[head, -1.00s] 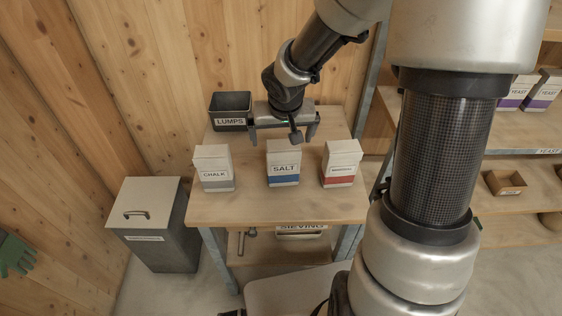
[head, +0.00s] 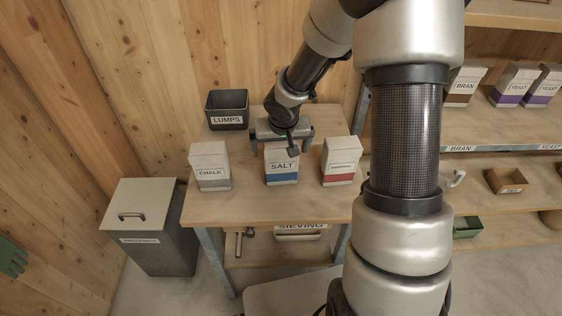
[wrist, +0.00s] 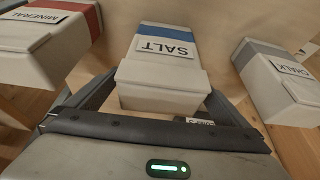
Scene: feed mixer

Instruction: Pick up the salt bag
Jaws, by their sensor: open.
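The salt bag (head: 282,169), white with a blue band and a SALT label, stands upright on the wooden table between two other bags. My gripper (head: 281,144) is open, low over the table at the top of the salt bag, with one finger on each side of it. In the wrist view the salt bag (wrist: 165,85) lies between the two fingers of my gripper (wrist: 157,100). I cannot tell whether either finger touches it.
The chalk bag (head: 210,172) stands close on the left and the red-banded mineral bag (head: 341,168) close on the right. A dark LUMPS bin (head: 227,100) is behind. A lidded grey box (head: 150,246) stands on the floor at left; shelves (head: 500,150) are at right.

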